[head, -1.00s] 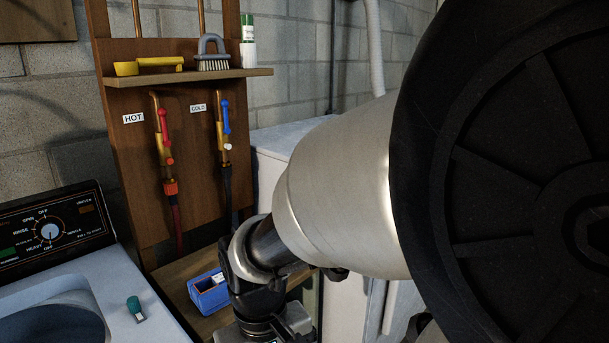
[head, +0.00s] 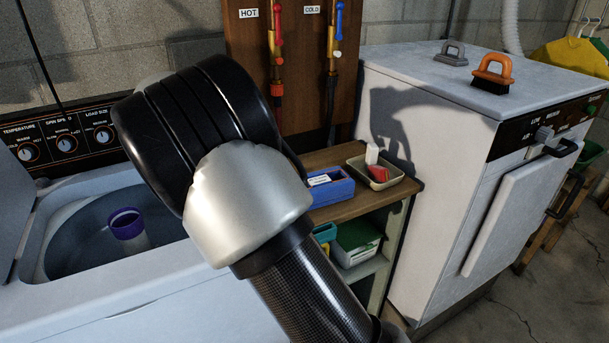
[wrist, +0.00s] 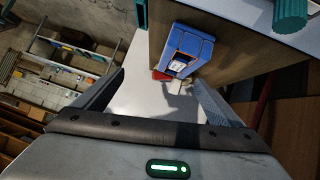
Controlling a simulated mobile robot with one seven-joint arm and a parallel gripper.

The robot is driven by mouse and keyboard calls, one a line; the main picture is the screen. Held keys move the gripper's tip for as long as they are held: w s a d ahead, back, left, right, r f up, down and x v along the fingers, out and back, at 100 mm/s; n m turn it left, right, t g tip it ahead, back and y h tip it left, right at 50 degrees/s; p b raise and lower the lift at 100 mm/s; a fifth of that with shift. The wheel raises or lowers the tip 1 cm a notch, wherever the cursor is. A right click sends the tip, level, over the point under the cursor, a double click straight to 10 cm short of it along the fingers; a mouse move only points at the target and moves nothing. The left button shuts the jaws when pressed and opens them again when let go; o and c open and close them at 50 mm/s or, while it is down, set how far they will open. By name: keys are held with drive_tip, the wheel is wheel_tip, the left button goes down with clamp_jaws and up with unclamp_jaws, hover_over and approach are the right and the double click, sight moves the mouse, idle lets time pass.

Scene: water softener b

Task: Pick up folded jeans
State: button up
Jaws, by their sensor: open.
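I cannot make out any folded jeans in either view. My gripper (wrist: 158,80) is open in the wrist view, with its two fingers apart and nothing between them. Beyond the fingers are a blue box (wrist: 184,50) and a pale surface. In the head view my arm crosses the middle of the picture and hides part of the washer and the shelf unit. The gripper itself does not show there.
A wooden shelf unit (head: 405,187) holds a blue box (head: 330,190) and a tray (head: 378,180). A white dryer (head: 425,150) with two brushes on top stands right of it.

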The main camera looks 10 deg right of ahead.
drive_tip(key=m+t+h, duration=0.1)
drive_tip(key=m+h, duration=0.1)
approach(316, 180)
drive_tip(key=b+x, duration=0.2)
drive_tip(key=x, duration=0.9)
drive_tip(key=shift+s, duration=0.1)
drive_tip(key=c, duration=1.3)
